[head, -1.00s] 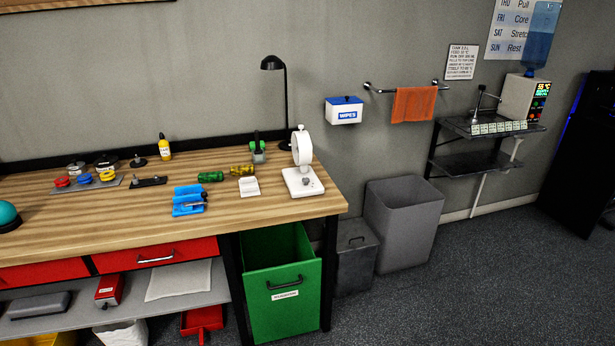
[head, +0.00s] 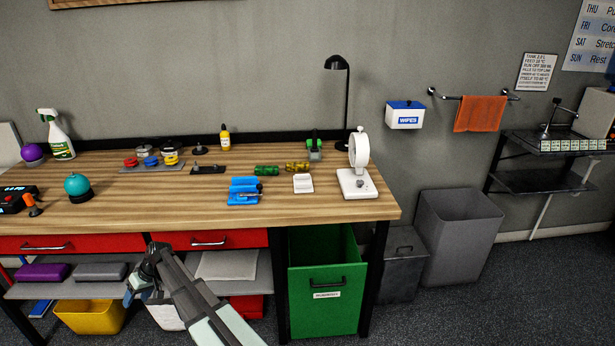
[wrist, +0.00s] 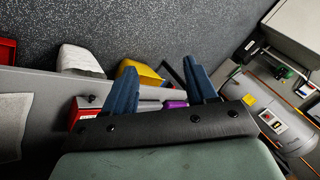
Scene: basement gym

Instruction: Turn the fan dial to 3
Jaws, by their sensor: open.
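The fan (head: 359,150) is white, with a round head on a square base (head: 350,190), and stands near the right end of the wooden workbench. A small grey dial (head: 362,182) sits on top of its base; its numbers are too small to read. My gripper (head: 137,292) is low in front of the bench, left of the fan and well apart from it. In the wrist view my gripper (wrist: 160,88) shows two blue fingers spread apart with nothing between them. The fan is not in the wrist view.
The workbench (head: 330,212) holds a blue stand (head: 244,192), a white switch-like block (head: 303,183), green and yellow cylinders and a black lamp (head: 345,95). A green bin (head: 326,290) is under its right end. Red drawers (head: 205,241) are near my gripper.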

